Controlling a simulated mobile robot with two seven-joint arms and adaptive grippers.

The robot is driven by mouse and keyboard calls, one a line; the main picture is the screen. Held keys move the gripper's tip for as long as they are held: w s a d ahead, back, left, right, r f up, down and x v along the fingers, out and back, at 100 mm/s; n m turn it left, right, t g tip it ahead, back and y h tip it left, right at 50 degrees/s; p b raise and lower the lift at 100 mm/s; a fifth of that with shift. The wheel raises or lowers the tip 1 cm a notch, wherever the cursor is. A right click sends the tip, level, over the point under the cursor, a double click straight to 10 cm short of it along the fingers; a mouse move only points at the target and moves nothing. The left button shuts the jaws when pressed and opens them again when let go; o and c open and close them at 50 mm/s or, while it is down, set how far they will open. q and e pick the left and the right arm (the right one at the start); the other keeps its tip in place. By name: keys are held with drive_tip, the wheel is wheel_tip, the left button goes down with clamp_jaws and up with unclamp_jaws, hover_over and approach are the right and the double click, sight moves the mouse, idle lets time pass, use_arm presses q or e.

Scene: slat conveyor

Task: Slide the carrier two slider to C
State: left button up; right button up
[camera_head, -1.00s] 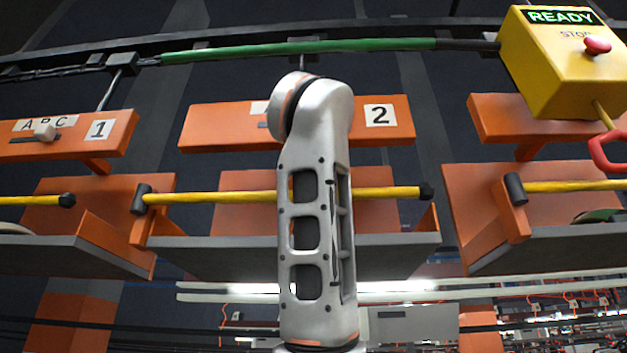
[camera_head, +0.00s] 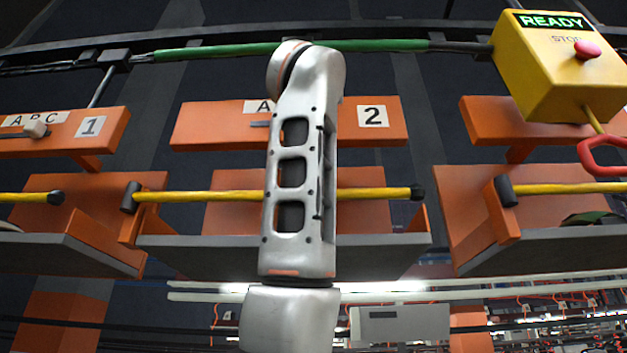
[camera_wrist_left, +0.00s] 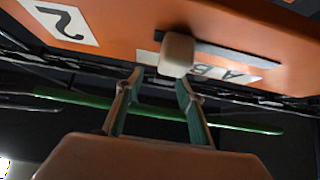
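The carrier two slider knob (camera_wrist_left: 176,54) is pale and rounded, on the orange panel marked 2 (camera_head: 388,125). In the left wrist view, turned upside down, it sits near the slot end closest to the 2. The letters A and B (camera_wrist_left: 222,73) show on the label; the knob covers the C area. My left gripper (camera_wrist_left: 160,78) is open and empty, fingertips just below the knob, one to its left and one under it. Contact cannot be told. In the head view my left arm hides the knob and most of the label. My right gripper is not in view.
A yellow box (camera_head: 560,70) with a READY display and red stop button hangs at the upper right. A green bar (camera_head: 385,46) runs behind the panels. Carrier one's panel (camera_head: 60,135) is at left. Yellow rods (camera_head: 375,194) cross the carriers below.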

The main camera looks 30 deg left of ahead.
use_arm(q)
drive_tip(key=shift+r, duration=2.15)
drive_tip(key=shift+w, duration=0.1)
